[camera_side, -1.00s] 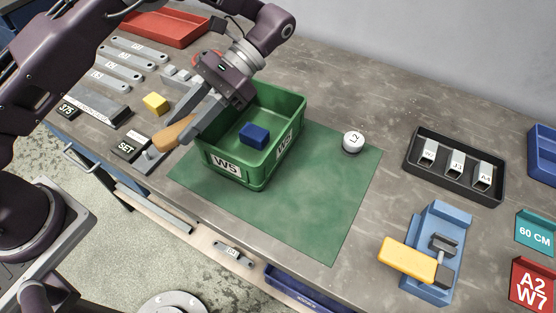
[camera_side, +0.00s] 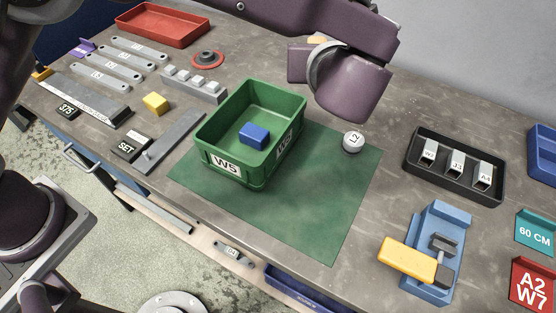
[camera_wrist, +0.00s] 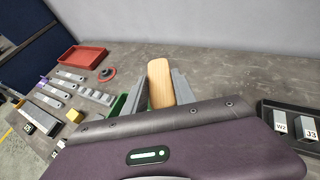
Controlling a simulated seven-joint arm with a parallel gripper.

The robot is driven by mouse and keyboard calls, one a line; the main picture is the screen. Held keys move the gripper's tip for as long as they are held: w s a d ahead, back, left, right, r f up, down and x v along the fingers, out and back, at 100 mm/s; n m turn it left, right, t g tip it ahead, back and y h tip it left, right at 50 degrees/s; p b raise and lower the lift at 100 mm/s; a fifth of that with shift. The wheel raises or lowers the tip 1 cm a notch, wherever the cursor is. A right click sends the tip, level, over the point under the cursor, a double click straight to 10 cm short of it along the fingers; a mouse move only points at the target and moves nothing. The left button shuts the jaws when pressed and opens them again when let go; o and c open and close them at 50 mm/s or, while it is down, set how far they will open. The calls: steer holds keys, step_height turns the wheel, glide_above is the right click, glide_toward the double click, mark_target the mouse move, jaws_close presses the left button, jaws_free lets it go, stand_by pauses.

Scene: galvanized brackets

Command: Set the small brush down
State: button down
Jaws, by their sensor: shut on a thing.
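My gripper (camera_wrist: 160,86) is shut on the small brush, whose pale wooden handle (camera_wrist: 159,72) stands between the two grey fingers in the wrist view. Its bristles are not seen. In the side view my purple wrist hides the fingers, and only a small tan bit of the brush (camera_side: 317,39) shows above it. The wrist is over the back of the bench, behind and right of the green bin. In the wrist view, bare grey bench lies beyond the brush, with a plain wall behind.
The green bin (camera_side: 216,142) holds a blue block (camera_side: 254,134) and stands on a green mat (camera_side: 330,205). A white round piece (camera_side: 353,141) is at the mat's edge. A black tray (camera_side: 418,163) stands right; a red disc (camera_side: 207,58) and red tray (camera_side: 135,32) are back left.

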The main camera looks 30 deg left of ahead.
mark_target(319, 151)
steer(key=shift+m+t+h, duration=0.3)
steer(key=shift+m+h, duration=0.3)
steer(key=d+f, duration=0.1)
steer(key=f, duration=1.3)
steer(key=d+f, duration=0.1)
steer(key=f, duration=0.6)
steer(key=shift+w+d+f, duration=0.15)
steer(key=shift+d, duration=0.15)
steer(key=c, duration=1)
jaws_free()
